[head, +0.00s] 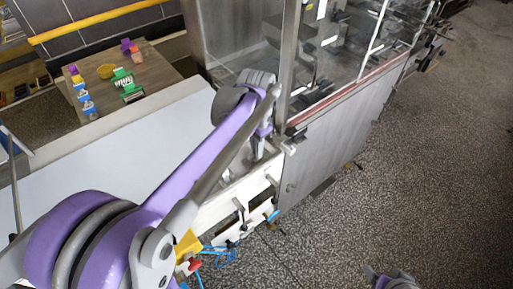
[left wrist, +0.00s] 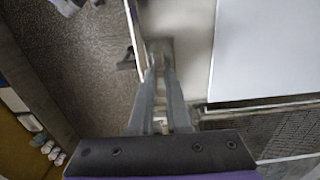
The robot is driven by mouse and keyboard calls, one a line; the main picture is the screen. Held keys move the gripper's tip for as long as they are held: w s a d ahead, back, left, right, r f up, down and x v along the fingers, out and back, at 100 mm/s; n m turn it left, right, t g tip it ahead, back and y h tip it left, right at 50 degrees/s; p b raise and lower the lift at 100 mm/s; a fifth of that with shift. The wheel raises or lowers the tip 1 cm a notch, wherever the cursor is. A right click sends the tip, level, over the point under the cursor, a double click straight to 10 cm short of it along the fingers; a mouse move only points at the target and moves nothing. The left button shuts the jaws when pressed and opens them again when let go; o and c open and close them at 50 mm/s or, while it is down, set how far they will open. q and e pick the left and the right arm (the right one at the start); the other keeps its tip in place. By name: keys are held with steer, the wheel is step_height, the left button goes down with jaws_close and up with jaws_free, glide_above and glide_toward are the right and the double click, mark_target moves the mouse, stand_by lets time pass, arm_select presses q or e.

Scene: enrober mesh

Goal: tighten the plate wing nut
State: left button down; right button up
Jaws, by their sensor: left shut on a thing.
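My left arm reaches across the head view to the near end of the machine. My left gripper (head: 258,153) points down at the white frame beside the steel side panel. In the left wrist view its two grey fingers (left wrist: 159,72) come close together at the tips, over a grey metal piece on a pale surface. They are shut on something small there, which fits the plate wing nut. The nut itself is hidden by the fingers, and its shape and the plate cannot be made out. The fingers of my right gripper are not seen.
A clear-walled machine housing with a steel side panel (head: 333,160) stands right of my left gripper. A pale belt (head: 110,160) runs left. A wooden table (head: 155,75) holds small coloured items. Blue hoses (head: 222,254) hang below the frame. Speckled floor (head: 420,170) is open at right.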

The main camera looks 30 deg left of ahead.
arm_select(q)
steer(key=c, duration=0.9)
jaws_free()
step_height(320, 180, up, 11)
steer(key=shift+f+p, duration=0.1)
steer(key=shift+p, duration=0.25)
